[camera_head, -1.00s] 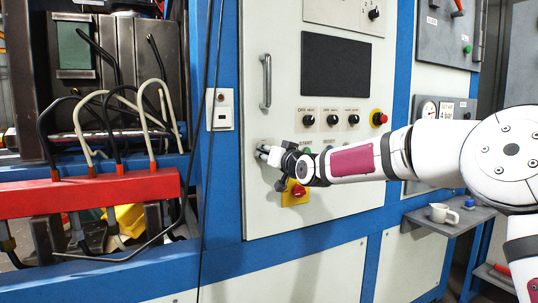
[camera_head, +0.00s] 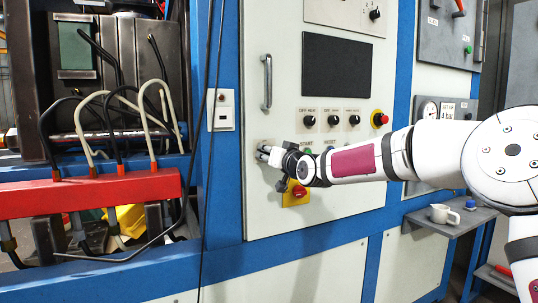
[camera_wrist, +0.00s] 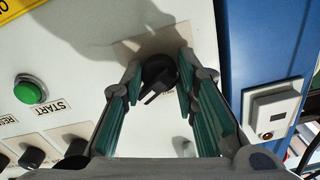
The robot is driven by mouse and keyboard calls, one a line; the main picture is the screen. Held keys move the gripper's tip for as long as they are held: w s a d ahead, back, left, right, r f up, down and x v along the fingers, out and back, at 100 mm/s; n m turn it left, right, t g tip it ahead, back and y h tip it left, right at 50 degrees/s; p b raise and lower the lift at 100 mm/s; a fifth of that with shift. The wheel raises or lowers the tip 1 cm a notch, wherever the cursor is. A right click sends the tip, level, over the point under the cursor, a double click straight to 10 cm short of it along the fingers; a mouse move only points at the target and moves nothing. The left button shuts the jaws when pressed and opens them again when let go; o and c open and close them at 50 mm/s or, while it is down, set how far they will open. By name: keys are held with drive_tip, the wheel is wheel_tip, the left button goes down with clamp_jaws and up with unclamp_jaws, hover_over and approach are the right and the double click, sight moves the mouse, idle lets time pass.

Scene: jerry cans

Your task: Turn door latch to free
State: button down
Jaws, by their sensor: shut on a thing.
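The door latch (camera_wrist: 157,82) is a round black knob with a raised black grip on a pale square plate, set in the white cabinet door (camera_head: 285,215). In the wrist view the grip points down and to the left. My gripper (camera_wrist: 160,70) has its two teal-padded fingers on either side of the knob, closed on it.
A green start button (camera_wrist: 28,91) and a row of black knobs (camera_wrist: 32,157) sit close by. A vertical door handle (camera_head: 266,82) is above.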

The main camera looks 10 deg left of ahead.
drive_tip(key=shift+r, duration=0.35)
drive_tip(key=c, duration=1.2)
unclamp_jaws()
drive_tip(key=shift+c, duration=0.2)
drive_tip(key=shift+f, duration=0.1)
drive_tip(key=shift+s+d, duration=0.1)
drive_tip(key=v, duration=1.1)
drive_tip(key=shift+s+d, duration=0.2)
drive_tip(key=shift+s, duration=0.1)
